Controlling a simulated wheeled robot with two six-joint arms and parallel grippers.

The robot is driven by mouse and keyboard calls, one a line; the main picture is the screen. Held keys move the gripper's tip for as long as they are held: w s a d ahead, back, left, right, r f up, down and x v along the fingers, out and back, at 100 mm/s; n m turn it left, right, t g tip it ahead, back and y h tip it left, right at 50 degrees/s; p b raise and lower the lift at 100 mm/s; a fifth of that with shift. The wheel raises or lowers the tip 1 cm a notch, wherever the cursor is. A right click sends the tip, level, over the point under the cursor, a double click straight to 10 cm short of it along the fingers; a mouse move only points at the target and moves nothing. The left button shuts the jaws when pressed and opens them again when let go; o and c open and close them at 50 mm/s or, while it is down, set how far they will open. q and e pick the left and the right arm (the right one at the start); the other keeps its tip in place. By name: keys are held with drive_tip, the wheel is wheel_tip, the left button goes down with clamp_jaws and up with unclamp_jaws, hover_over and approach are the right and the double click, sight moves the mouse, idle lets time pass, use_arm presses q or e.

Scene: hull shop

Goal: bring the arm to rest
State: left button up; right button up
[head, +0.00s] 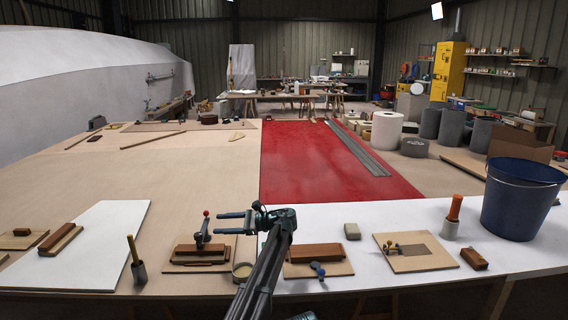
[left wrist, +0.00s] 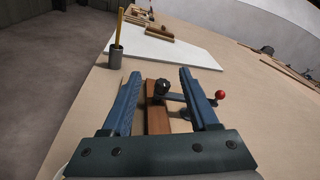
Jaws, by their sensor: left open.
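My left gripper (head: 219,223) is open, its two fingers pointing left in the head view, with its arm reaching in from the bottom middle. It is beside a clamp with a red knob (head: 206,213) that stands on a wooden block fixture (head: 197,262). In the left wrist view the open fingers (left wrist: 159,73) frame a brown wooden block (left wrist: 157,117) and a dark round knob (left wrist: 162,87), with nothing visibly gripped. The red knob (left wrist: 220,94) shows there just outside the right finger. Whether the fingers touch the clamp is unclear.
A round tin (head: 242,272) stands close by my left arm. A second wooden block fixture (head: 318,268) with a blue knob lies right of it. A cup with a yellow-handled tool (head: 139,272) stands left; a blue bucket (head: 520,200) stands far right. The red panel (head: 320,165) beyond is largely clear.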

use_arm(q)
drive_tip(key=s+a+f+n+h, duration=0.1)
drive_tip(key=s+f, duration=0.1)
drive_tip(key=s, duration=0.1)
drive_tip(key=s+a+f+n+h, duration=0.1)
drive_tip(key=s+f, duration=0.2)
drive_tip(key=s, duration=0.1)
drive_tip(key=s+a+f+n+h, duration=0.1)
drive_tip(key=s+a+f+h, duration=0.1)
drive_tip(key=s, duration=0.1)
drive_tip(key=shift+s+a+f+g, duration=0.1)
drive_tip(key=shift+s+f+g, duration=0.2)
drive_tip(key=shift+s+f, duration=0.1)
drive_tip(key=s+d+f+n+h, duration=0.2)
drive_tip(key=s+f+n+h, duration=0.2)
drive_tip(key=s, duration=0.5)
drive_tip(key=s+d+f+n+h, duration=0.3)
drive_tip(key=s+f+h, duration=0.1)
drive_tip(key=s, duration=0.5)
drive_tip(key=s+d+f+n+h, duration=0.2)
drive_tip(key=s+f+n+h, duration=0.2)
drive_tip(key=s, duration=0.5)
drive_tip(key=s+d+r+m+g+p, duration=0.1)
drive_tip(key=s+d+r+m+p, duration=0.2)
drive_tip(key=d+r+p, duration=0.9)
drive_tip(key=s+r+p, duration=0.2)
drive_tip(key=s, duration=0.1)
drive_tip(key=shift+r+m+y, duration=0.25)
drive_tip(key=shift+m+y, duration=0.05)
